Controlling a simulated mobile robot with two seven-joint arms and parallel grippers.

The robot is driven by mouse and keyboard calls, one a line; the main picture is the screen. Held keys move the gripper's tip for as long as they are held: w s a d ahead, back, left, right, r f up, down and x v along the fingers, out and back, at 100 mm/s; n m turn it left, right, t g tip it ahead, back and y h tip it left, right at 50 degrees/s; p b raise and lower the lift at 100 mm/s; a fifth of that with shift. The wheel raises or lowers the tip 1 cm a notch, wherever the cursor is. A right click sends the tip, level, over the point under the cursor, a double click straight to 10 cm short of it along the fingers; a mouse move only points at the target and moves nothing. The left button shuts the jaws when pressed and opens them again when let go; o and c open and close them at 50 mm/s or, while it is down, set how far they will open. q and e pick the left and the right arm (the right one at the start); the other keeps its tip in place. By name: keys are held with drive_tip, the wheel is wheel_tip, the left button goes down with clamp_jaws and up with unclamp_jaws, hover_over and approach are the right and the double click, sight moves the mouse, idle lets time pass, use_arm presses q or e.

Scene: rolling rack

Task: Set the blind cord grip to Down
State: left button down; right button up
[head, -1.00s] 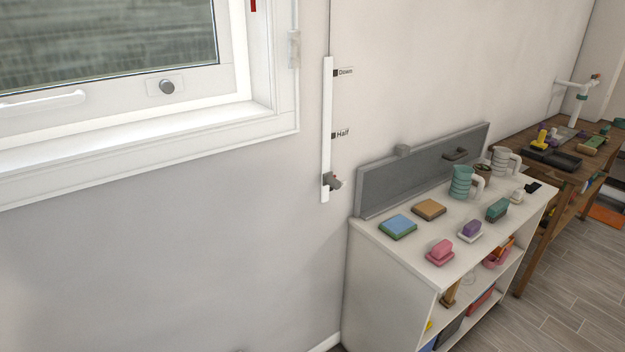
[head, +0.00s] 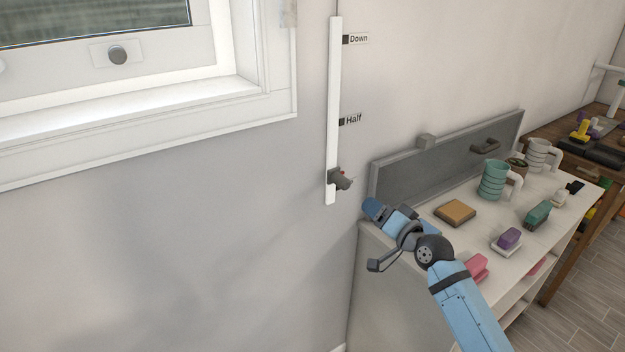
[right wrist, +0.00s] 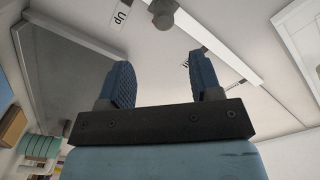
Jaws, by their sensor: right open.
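The blind cord grip (head: 341,180) is a small grey knob low on a white upright track (head: 334,100) on the wall. The Down label (head: 358,39) is near the track's top and the Half label (head: 352,119) is around its middle. In the right wrist view the grip (right wrist: 163,14) is beside the Up label (right wrist: 122,13). My right gripper (head: 374,236) is open and empty, below and right of the grip and apart from it. In the right wrist view the grip shows beyond the gap between my blue fingers (right wrist: 162,80). My left gripper is out of view.
A white shelf unit (head: 395,290) stands right of the track, with a grey panel (head: 430,165) at its back. The window frame (head: 270,110) is left; the wall below is clear.

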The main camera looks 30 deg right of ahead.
sight(347, 186)
drive_tip(key=w, duration=0.9)
drive_tip(key=w+a+p, duration=0.1)
drive_tip(key=w, duration=0.4)
drive_tip(key=shift+a+r, duration=0.1)
drive_tip(key=shift+r, duration=0.15)
